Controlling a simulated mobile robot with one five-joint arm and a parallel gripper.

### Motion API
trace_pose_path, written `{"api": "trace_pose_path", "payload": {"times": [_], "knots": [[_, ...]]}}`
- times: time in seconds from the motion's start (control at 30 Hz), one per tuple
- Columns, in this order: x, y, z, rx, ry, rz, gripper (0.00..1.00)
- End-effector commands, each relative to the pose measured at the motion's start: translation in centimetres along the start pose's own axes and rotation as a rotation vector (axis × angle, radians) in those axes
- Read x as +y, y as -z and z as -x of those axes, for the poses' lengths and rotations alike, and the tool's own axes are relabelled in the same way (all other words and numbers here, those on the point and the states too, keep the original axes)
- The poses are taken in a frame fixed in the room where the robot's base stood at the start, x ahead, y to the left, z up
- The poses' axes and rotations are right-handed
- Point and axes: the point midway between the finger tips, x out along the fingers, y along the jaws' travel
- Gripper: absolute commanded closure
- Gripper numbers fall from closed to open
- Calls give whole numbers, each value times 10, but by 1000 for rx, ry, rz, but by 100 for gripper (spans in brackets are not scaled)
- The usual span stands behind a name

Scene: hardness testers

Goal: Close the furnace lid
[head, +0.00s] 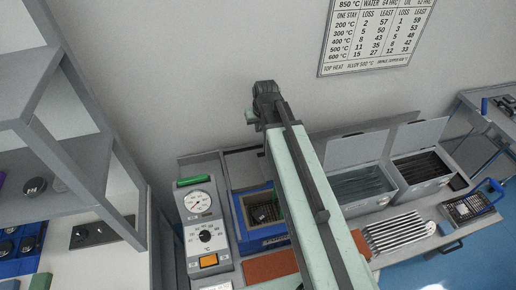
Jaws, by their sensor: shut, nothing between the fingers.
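The furnace (240,236) appears to be the blue box with a pale lining, left of my arm. Its top is open and a dark grid shows inside. My arm covers its right side. A grey panel (243,166) stands behind the box, partly hidden by my arm; I cannot tell whether it is the raised lid. My gripper (265,88) is dark, small in view and shut with nothing in it. It is at the far end of my raised arm, in front of the wall and above the furnace in the picture, apart from it.
A control unit (205,238) with a dial and green top piece stands left of the furnace. Two grey tanks (367,207) (425,186) with raised lids stand to the right. A ribbed rack (398,233) and blue-handled basket (468,208) lie nearby. Grey shelving (85,165) rises at left.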

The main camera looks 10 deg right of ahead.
Motion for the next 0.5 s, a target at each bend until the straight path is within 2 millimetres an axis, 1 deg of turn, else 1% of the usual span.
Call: {"api": "trace_pose_path", "payload": {"times": [0.03,0.17,0.27,0.37,0.5], "knots": [[1,4,-2,10,0,-1,100],[2,2,-3,8,-1,-2,100],[3,1,-12,8,-1,-3,100],[3,1,-27,7,-2,-3,100],[3,0,-56,7,-2,-4,100]]}}
